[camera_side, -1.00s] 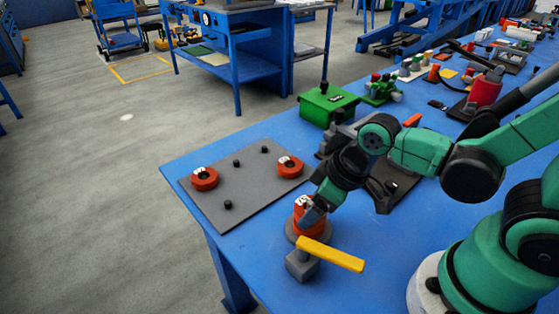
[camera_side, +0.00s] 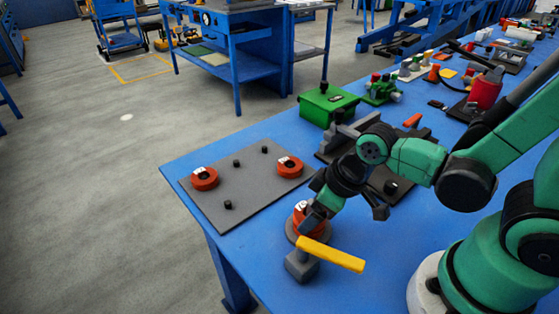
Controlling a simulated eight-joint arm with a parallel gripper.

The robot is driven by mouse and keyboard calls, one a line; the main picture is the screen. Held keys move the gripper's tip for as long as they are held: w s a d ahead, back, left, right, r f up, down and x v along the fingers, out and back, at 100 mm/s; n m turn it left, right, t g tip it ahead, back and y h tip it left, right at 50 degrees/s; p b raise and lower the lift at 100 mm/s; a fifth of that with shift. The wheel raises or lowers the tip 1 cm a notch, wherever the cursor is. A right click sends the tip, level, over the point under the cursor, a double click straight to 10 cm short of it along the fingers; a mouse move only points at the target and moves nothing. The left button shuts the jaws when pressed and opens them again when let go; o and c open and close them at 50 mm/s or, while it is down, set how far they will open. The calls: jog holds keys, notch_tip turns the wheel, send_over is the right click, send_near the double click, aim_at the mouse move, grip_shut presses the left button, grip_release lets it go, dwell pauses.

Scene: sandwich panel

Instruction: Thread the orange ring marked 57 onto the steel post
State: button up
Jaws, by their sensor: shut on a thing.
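My gripper (camera_side: 308,218) is low over the round grey base (camera_side: 290,236) near the table's front edge. It is shut on an orange ring (camera_side: 299,215) with a white label on top; the number is too small to read. The ring is at the base, but I cannot tell whether it rests there or how far down it is. The steel post is not visible; the ring and gripper cover the middle of the base.
A yellow bar (camera_side: 332,255) on a grey block (camera_side: 300,267) stands just in front of the base. Two more orange rings (camera_side: 204,179) (camera_side: 289,167) sit on a grey board (camera_side: 245,195) with several black pegs. A green box (camera_side: 326,106) stands behind.

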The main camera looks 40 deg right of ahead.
dwell(0.3)
jog(key=o, duration=1.2)
jog(key=shift+o, duration=0.2)
notch_tip(320, 180, up, 10)
jog(key=shift+r, duration=0.15)
jog(key=w+d+m+t+h, duration=0.1)
jog(key=w+d+m+t, duration=0.1)
jog(key=d+m+t, duration=0.1)
jog(key=d+m, duration=0.1)
jog(key=d, duration=0.1)
jog(key=shift+d+h, duration=0.35)
jog(key=shift+h, duration=0.05)
